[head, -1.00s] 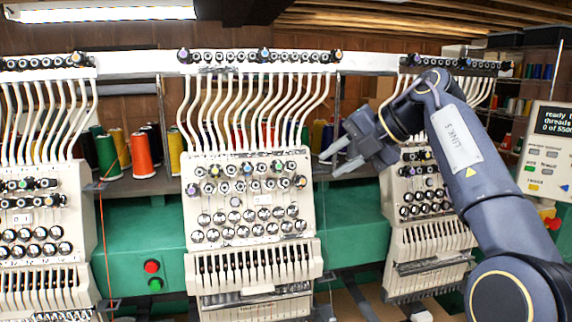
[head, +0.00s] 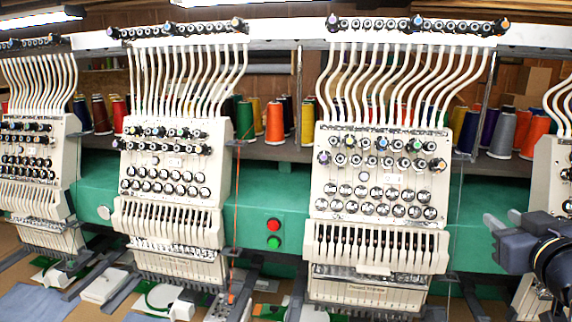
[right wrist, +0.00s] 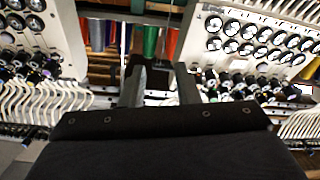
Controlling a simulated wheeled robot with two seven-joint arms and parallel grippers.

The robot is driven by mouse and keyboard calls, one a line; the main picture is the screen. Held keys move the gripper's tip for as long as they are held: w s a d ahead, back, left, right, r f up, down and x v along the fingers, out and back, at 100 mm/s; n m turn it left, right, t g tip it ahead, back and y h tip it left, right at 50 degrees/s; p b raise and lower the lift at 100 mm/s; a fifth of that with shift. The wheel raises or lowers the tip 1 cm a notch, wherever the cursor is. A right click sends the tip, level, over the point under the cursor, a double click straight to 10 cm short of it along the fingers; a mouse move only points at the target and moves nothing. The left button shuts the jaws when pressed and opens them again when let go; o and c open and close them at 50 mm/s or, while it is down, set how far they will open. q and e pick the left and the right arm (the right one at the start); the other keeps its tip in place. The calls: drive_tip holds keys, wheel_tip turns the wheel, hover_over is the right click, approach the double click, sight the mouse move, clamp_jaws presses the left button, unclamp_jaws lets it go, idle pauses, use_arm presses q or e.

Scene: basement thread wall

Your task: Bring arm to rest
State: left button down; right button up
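My right gripper (head: 502,219) shows at the right edge of the head view, in front of the embroidery machine's right part, with its fingers pointing left. In the right wrist view its two dark fingers (right wrist: 160,84) stand apart with nothing between them, so it is open and empty. Most of my right arm lies outside the head view. My left gripper and left arm are not in view.
A long embroidery machine with several white heads (head: 380,190) on a green beam (head: 262,185) spans the view. Thread cones (head: 274,123) stand on a shelf behind. Red (head: 273,224) and green buttons sit between two heads. Hoops and cloth (head: 38,303) lie low at left.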

drive_tip(key=s+a+f+g+y, duration=0.2)
drive_tip(key=s+a+f, duration=0.3)
drive_tip(key=f, duration=0.4)
drive_tip(key=s+a+f+m+g+y, duration=0.1)
drive_tip(key=s+a+f+g+y, duration=0.1)
drive_tip(key=s+a+f+g, duration=0.3)
drive_tip(key=s+a+f+m+g+y+b, duration=0.1)
drive_tip(key=s+a+f+g+y, duration=0.2)
drive_tip(key=s+a+f, duration=0.4)
wheel_tip(320, 180, down, 6)
drive_tip(key=shift+s+a+r+g, duration=0.1)
drive_tip(key=shift+s+a+g, duration=0.05)
drive_tip(key=shift+s+g, duration=0.2)
